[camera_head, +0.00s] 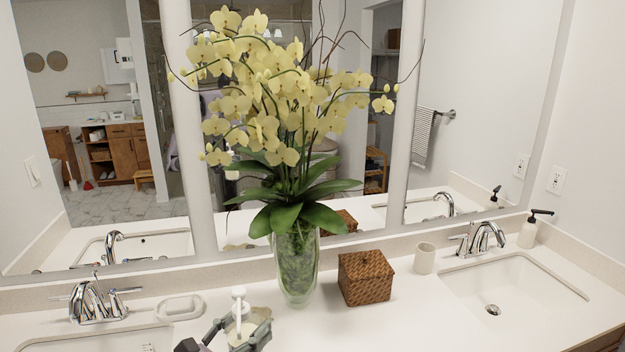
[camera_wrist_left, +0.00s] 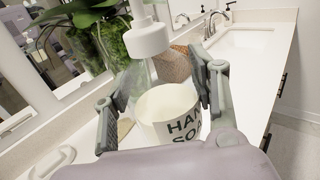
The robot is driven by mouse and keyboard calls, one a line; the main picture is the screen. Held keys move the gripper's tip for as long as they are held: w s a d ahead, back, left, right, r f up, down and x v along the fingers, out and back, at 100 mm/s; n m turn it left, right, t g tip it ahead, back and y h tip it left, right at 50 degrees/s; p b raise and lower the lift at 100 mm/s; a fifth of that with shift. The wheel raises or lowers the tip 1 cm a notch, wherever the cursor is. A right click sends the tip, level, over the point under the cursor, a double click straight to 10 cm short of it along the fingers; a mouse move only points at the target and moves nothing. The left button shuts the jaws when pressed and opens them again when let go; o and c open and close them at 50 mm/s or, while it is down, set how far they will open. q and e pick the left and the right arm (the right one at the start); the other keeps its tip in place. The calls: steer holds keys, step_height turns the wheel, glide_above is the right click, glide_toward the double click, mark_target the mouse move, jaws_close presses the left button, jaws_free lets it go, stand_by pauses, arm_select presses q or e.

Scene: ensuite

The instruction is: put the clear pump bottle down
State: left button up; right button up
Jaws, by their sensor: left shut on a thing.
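The clear pump bottle (camera_head: 241,312) has a white pump top and stands upright at the bottom centre of the head view. In the left wrist view the bottle (camera_wrist_left: 171,112) shows a white pump, a clear upper part and a label reading "HAND SO…". My left gripper (camera_head: 236,338) is shut on the bottle, with one finger on each side of it; the fingers also show in the left wrist view (camera_wrist_left: 165,95). The bottle's base is hidden, so I cannot tell whether it touches the counter. My right gripper is not in view.
The white counter (camera_head: 400,318) has free room at front centre. A glass vase (camera_head: 297,265) with yellow orchids stands behind the bottle. A wicker box (camera_head: 366,278), a cup (camera_head: 424,258), a soap dish (camera_head: 180,307), a dark-topped dispenser (camera_head: 529,232) and two sinks stand around.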

arm_select(q)
steer(key=s+a+f+n+t+y+b, duration=0.1)
steer(key=s+a+f+n+y+b, duration=0.1)
steer(key=s+f+y, duration=0.3)
steer(key=s+a+f+n+t+y+b, duration=0.2)
steer(key=s+f, duration=0.5)
steer(key=s, duration=0.4)
steer(key=a+n+y+b, duration=0.1)
steer(key=n+y+b, duration=0.1)
steer(key=shift+s+a+n+y+b, duration=0.3)
steer(key=shift+s+a+y, duration=0.05)
steer(key=shift+s+y, duration=0.05)
